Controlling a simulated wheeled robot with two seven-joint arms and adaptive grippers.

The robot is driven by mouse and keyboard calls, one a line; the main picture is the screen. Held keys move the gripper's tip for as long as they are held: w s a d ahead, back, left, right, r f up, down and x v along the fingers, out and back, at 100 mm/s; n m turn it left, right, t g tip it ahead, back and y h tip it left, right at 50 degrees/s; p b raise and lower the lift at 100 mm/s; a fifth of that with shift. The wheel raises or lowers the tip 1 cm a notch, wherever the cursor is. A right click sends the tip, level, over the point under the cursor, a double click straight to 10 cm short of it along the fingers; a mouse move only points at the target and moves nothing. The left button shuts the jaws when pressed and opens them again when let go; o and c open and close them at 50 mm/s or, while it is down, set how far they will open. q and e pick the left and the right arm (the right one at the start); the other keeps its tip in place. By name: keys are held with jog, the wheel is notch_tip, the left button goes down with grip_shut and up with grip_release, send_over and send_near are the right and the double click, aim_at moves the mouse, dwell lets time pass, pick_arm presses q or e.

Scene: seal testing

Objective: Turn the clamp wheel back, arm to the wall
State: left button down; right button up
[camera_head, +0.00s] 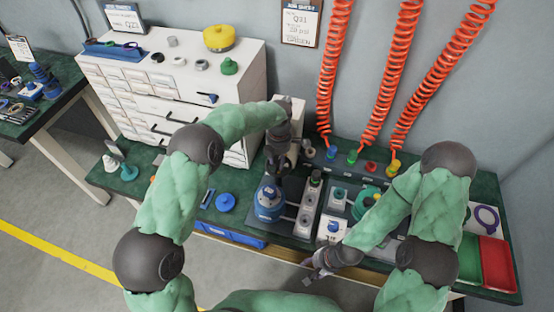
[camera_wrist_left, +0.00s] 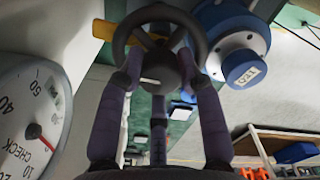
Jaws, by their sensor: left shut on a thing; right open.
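The dark clamp wheel (camera_wrist_left: 158,18) is a spoked ring with a hub, at the top middle of the left wrist view. My left gripper (camera_wrist_left: 162,82) has a finger on either side of the wheel's hub and is shut on it. In the head view my left gripper (camera_head: 279,163) reaches down over the test stand behind the blue housing (camera_head: 269,203) and hides the wheel. A yellow bar (camera_wrist_left: 112,32) sticks out to the left behind the wheel; I cannot tell if it is the clamp's arm. My right gripper (camera_head: 318,268) is open and empty at the bench's front edge.
A pressure gauge (camera_wrist_left: 32,112) is close at the left of the wrist view. A white drawer cabinet (camera_head: 247,75) stands left of my left gripper. Red coiled hoses (camera_head: 378,85) hang at the wall. Green and red trays (camera_head: 498,264) lie at the right.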

aim_at(279, 159)
pick_arm(q)
jog(key=c, duration=0.8)
grip_release()
notch_tip(279, 159, up, 12)
